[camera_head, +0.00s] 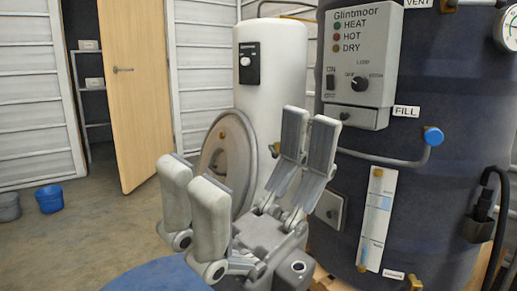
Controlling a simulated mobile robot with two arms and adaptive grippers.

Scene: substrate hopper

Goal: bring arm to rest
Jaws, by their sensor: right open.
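My right gripper (250,148) is in the lower middle of the head view, with its grey finger pads pointing up. Its fingers are spread wide apart, with nothing between them. It is in front of a white cylindrical tank (275,62) and left of a large dark blue tank (400,150). The arm behind the gripper is mostly hidden below the picture. My left gripper does not show.
The dark tank carries a control box (362,55), a pipe with a blue knob (433,136) and a gauge plate (376,220). A wooden door (135,95) stands open at the left. Blue bucket (49,199) and grey bucket (9,207) stand on open floor.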

